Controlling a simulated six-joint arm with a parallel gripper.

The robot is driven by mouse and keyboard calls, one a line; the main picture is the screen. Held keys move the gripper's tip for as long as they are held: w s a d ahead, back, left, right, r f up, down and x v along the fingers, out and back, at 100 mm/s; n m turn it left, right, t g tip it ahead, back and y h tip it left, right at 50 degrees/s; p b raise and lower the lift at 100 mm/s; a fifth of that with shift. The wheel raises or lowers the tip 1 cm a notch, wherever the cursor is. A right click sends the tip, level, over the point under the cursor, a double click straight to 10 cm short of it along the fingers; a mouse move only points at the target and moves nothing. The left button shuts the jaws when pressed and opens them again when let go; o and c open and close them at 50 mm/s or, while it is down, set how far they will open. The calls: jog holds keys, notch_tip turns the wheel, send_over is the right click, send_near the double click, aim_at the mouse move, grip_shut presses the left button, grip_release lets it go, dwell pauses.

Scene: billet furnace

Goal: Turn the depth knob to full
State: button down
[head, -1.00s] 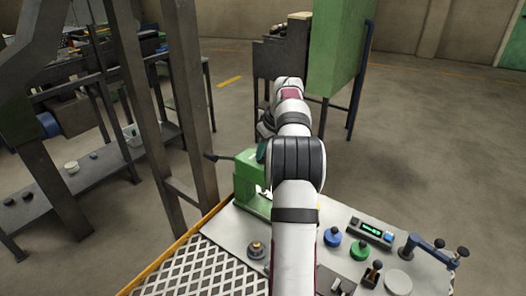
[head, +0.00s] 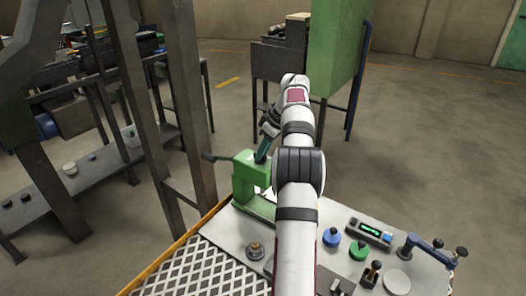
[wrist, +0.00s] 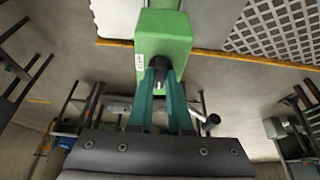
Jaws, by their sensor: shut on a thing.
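The green machine block (head: 251,166) stands at the far edge of the worktop, left of my arm. In the wrist view, the same green block (wrist: 163,35) has a small pale label and a dark round knob (wrist: 158,62) on it, which I take as the depth knob. My gripper (wrist: 160,70) has its teal fingers shut on this knob, one on each side.
A dark lever (head: 212,157) sticks out left of the block, close to a steel post (head: 190,100). Blue (head: 332,237) and green (head: 359,250) knobs, a small display (head: 370,231) and a blue crank (head: 430,246) sit on the worktop. A grating (head: 205,270) lies front left.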

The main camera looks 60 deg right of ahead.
jog(key=c, duration=0.8)
grip_release()
jog(key=shift+c, duration=0.2)
jog(key=v, duration=1.2)
